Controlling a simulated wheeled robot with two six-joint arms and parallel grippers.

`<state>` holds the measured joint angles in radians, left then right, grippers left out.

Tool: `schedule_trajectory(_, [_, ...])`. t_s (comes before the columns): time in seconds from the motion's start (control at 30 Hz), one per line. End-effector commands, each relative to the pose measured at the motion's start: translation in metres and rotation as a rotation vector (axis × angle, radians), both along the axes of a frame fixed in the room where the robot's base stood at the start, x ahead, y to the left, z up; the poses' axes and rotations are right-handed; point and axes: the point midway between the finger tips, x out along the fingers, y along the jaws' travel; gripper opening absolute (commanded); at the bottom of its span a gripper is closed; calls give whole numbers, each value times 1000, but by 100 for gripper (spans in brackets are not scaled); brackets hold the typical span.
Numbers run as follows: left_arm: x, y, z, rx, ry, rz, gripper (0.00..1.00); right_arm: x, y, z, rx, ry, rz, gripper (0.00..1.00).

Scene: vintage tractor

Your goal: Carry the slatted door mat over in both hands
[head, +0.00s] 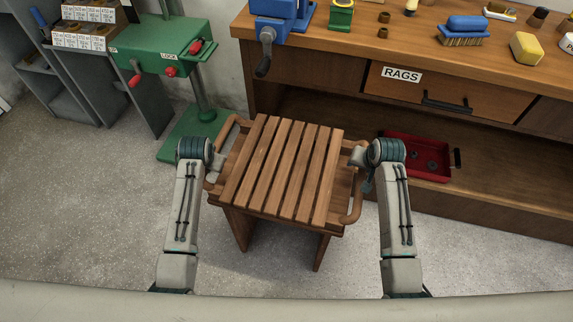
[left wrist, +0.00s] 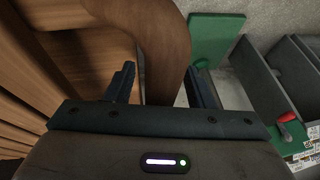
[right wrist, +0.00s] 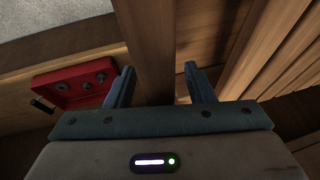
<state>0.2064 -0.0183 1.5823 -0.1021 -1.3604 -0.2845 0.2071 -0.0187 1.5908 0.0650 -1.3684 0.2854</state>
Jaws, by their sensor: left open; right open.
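The slatted door mat (head: 283,168), made of brown wooden slats, lies flat on a small wooden stand (head: 238,228). A rounded brown handle sticks out on each side; I cannot tell whether both belong to the mat or the stand. My left gripper (head: 219,161) is open at the left handle (head: 227,137). In the left wrist view this handle (left wrist: 163,45) passes between the open fingers. My right gripper (head: 356,157) is open at the right handle (head: 357,198). In the right wrist view a brown bar (right wrist: 148,45) runs between the open fingers.
A wooden workbench (head: 340,45) with a RAGS drawer stands behind, close to the mat's far side. A red tray (head: 418,158) lies on its low shelf. A green machine (head: 165,50) and grey shelves (head: 85,75) stand back left. The floor in front is clear.

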Motion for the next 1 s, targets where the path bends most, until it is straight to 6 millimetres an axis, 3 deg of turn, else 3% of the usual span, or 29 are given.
schedule_trajectory(0.2, [0, 0, 0, 0, 0, 0, 49, 0, 0, 0, 0, 0, 0, 49])
schedule_trajectory(0.47, [0, 0, 0, 0, 0, 0, 0, 0, 0, 0, 0, 0, 0, 0])
schedule_trajectory(1.0, [1, 0, 9, 0, -3, 0, 0, 1, 0, 9, 0, -2, 0, 0])
